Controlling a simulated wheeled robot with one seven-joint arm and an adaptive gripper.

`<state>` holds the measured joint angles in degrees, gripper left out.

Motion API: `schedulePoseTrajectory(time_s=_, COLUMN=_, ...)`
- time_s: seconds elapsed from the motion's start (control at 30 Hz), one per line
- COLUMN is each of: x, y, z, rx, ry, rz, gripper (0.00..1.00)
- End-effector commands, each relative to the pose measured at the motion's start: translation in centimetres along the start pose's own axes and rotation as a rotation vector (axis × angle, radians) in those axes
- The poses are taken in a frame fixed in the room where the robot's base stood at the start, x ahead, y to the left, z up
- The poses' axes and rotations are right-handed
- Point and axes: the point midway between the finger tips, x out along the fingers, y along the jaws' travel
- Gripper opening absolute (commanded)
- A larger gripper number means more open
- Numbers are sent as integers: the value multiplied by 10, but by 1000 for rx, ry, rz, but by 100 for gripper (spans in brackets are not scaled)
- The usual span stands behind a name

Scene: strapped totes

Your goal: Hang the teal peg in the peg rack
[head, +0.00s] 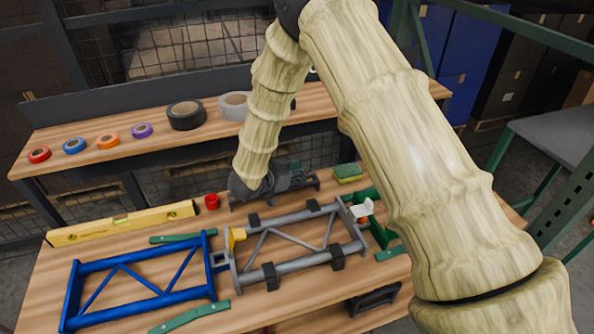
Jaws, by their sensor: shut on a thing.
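My gripper (288,179) is a dark grey shape at the end of my arm, low over the back middle of the workbench. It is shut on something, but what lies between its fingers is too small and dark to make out. I cannot pick out a teal peg or a peg rack. A grey tubular frame (290,232) with black clamps lies in front of my gripper.
A blue tubular frame (140,295) lies front left, with green strips (190,317) around it. A yellow level (120,223), a red cup (212,202) and a yellow-green sponge (347,172) lie behind. Several tape rolls (186,115) stand on the raised shelf.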

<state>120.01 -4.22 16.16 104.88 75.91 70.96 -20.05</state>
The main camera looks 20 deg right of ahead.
Motion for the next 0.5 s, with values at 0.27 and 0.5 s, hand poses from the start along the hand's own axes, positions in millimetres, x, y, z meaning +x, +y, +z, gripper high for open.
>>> schedulePoseTrajectory(time_s=0.27, x=1, y=0, z=2, rx=1, ry=1, rz=0, gripper=4)
schedulePoseTrajectory(time_s=0.5, x=1, y=0, z=2, rx=0, ry=0, rz=0, gripper=49)
